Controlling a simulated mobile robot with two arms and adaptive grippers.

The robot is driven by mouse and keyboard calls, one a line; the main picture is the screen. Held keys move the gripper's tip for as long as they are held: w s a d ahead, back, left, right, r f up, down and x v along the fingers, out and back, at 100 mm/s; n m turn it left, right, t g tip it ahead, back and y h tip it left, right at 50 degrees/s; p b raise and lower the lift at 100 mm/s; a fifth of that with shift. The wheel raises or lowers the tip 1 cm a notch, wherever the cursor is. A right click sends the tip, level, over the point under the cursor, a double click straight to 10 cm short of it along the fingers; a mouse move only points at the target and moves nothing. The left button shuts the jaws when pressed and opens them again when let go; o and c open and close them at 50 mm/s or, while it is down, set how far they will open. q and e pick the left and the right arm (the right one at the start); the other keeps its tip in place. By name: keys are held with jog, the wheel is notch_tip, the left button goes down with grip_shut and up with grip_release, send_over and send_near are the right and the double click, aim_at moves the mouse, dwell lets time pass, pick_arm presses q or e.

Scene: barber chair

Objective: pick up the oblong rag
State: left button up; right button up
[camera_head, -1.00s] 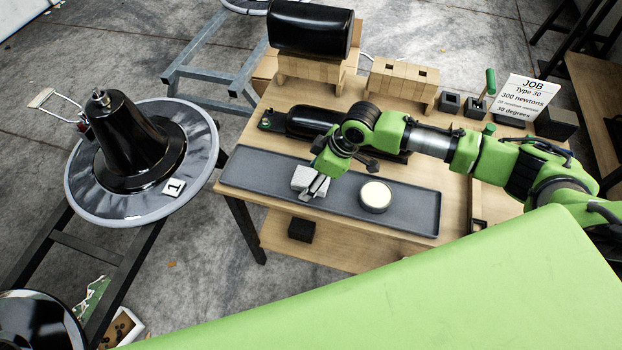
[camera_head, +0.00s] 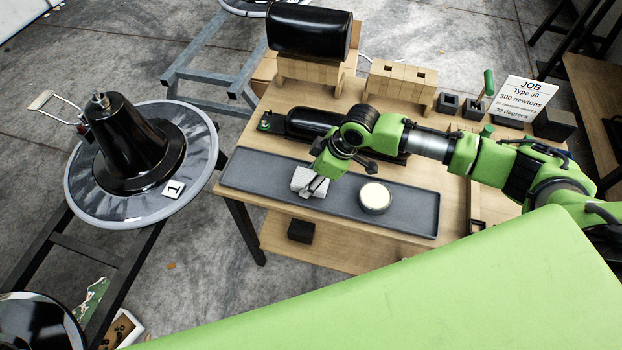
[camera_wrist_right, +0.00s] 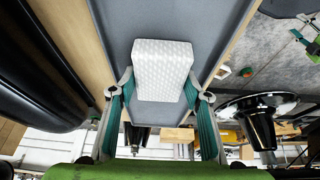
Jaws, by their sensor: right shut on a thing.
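The oblong rag is a white, textured block (camera_head: 308,180) on the left half of the grey tray (camera_head: 245,173). It also shows in the right wrist view (camera_wrist_right: 162,67), between the fingers. My right gripper (camera_head: 316,187) reaches down onto it, and in the wrist view its two fingers (camera_wrist_right: 160,95) press on the rag's left and right sides. The rag looks to be at the tray surface; I cannot tell whether it is clear of it. My left gripper is not in view.
A round cream-topped tin (camera_head: 375,197) stands on the tray right of the rag. A black cylinder (camera_head: 312,124) lies behind the tray, under my right arm. Wooden blocks (camera_head: 402,80) and a job sign (camera_head: 524,97) stand farther back on the wooden table (camera_head: 262,108).

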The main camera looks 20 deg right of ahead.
aim_at(305, 179)
jog(key=shift+s+f, duration=0.15)
jog(key=shift+r, duration=0.4)
notch_tip(305, 179, up, 3)
jog(key=shift+a+r+b, duration=0.1)
jog(key=shift+b, duration=0.3)
jog(key=s+a+r, duration=0.7)
jog(key=s+r, duration=0.2)
jog(key=s, duration=0.2)
jog(key=shift+s+a+r, duration=0.15)
jog(key=shift+a+r, duration=0.15)
jog(key=shift+a, duration=0.1)
jog(key=shift+o, duration=0.6)
